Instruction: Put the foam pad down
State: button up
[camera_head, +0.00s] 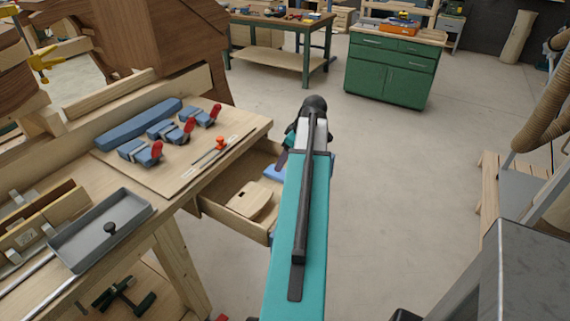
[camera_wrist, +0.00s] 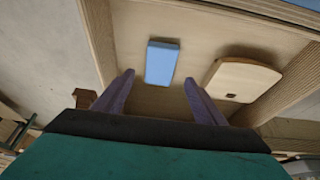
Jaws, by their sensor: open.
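The foam pad, a light blue block (camera_wrist: 162,63), lies flat on the floor of an open wooden drawer (camera_head: 221,214). In the wrist view it sits between and just beyond my gripper's (camera_wrist: 159,78) two purple fingertips. The fingers are spread, with visible gaps on both sides of the pad. In the head view a part of the blue pad (camera_head: 274,173) shows in the drawer, beside my teal arm. My arm covers the rest of it and most of the gripper.
A pale wooden piece (camera_wrist: 242,79) with a small dark hole lies right of the pad, in the drawer. The bench above holds blue clamps with red handles (camera_head: 170,136), a long blue block (camera_head: 138,124) and a grey tray (camera_head: 73,252). Open floor lies right of my arm.

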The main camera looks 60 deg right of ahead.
jog(key=shift+b+v, duration=0.4)
jog(key=shift+v, duration=2.2)
jog(key=shift+s, duration=0.1)
